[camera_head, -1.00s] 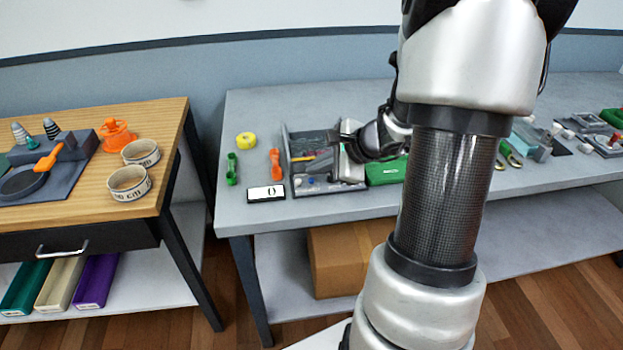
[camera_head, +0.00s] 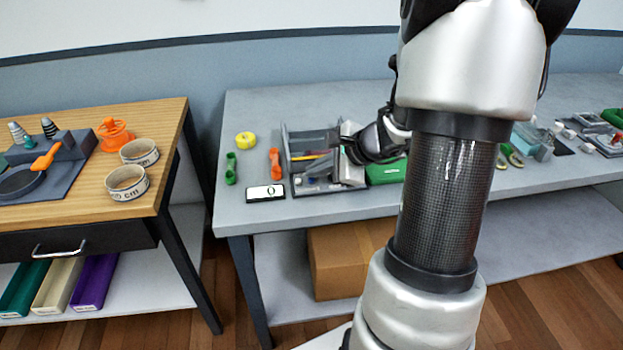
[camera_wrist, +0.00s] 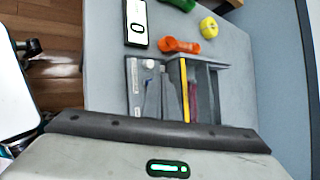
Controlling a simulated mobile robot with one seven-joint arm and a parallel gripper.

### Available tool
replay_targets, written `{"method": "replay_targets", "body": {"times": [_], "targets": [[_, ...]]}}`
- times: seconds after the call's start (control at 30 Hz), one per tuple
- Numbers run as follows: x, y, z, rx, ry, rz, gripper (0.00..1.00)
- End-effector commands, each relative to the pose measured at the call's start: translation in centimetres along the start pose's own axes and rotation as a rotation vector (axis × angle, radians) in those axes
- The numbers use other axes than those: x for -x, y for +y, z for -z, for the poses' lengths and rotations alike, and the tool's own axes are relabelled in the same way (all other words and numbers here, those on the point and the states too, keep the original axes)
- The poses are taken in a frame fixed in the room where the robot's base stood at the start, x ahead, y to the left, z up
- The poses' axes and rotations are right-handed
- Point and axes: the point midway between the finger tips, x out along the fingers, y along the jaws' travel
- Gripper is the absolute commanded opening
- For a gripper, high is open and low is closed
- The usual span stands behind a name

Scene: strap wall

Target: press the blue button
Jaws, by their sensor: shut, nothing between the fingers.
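I cannot make out a blue button for certain in either view. A grey open tray (camera_head: 290,172) with compartments stands on the grey table. Small parts lie in its front section, and a small bluish spot there is too small to identify. The wrist view shows the same tray (camera_wrist: 172,72) with a yellow strip along a divider. My gripper (camera_head: 343,143) is shut and empty, above the tray's right part in the head view. Its fingertips are small and dark there, and they do not show in the wrist view, where my own housing covers the bottom.
A display reading 0 (camera_head: 265,193), an orange part (camera_head: 275,163), a yellow roll (camera_head: 245,139) and a green part (camera_head: 231,168) lie left of the tray. A green block (camera_head: 387,171) sits right of it. A wooden table (camera_head: 165,150) stands at left.

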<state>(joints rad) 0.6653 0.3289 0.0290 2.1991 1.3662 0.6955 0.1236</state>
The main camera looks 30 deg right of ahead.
Motion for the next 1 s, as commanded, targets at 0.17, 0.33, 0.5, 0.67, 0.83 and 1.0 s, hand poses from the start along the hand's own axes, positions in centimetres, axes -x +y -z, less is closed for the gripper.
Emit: {"method": "replay_targets", "body": {"times": [0.17,0.33,0.5,0.67,0.83,1.0], "targets": [[-0.17,0.12,0.12,0.0,0.0,0.0,0.0],[-0.29,0.21,0.2,0.0,0.0,0.0,0.0],[-0.35,0.25,0.25,0.0,0.0,0.0,0.0],[-0.34,0.25,0.25,0.0,0.0,0.0,0.0],[-0.18,0.14,0.14,0.0,0.0,0.0,0.0],[0.44,-0.31,-0.31,0.001,0.0,0.0,0.0]]}}
